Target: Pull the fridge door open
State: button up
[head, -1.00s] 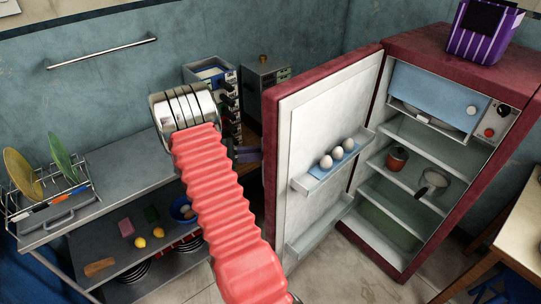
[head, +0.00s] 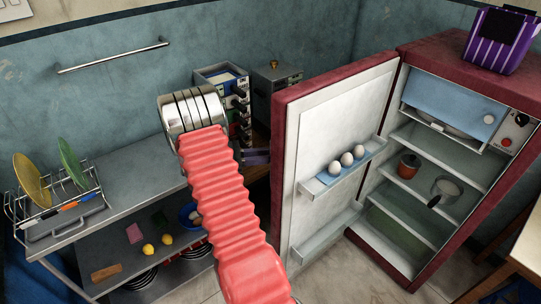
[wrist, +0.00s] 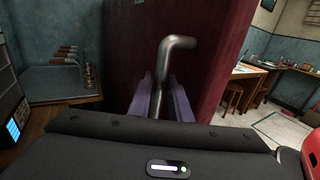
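The red fridge (head: 420,55) stands at the right in the head view. Its door (head: 300,150) is swung wide open, showing the white inner face and the shelves. In the wrist view the red outer face of the door (wrist: 210,50) fills the middle. A bent metal handle (wrist: 178,43) sticks out from it. My gripper (wrist: 162,80) has its two purple fingers on either side of the handle bar, close around it.
Eggs (head: 346,160) sit in the door rack; a pot (head: 407,166) and a pan (head: 445,189) stand on a fridge shelf. A steel counter (head: 130,195) with a dish rack (head: 55,200) is at the left. A wooden table (head: 528,245) stands at the right edge.

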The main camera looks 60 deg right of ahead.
jog(key=o, duration=0.4)
jog(key=shift+s+d, duration=0.15)
jog(key=shift+c, duration=0.2)
jog(key=v, duration=1.4)
jog(key=shift+d, duration=0.1)
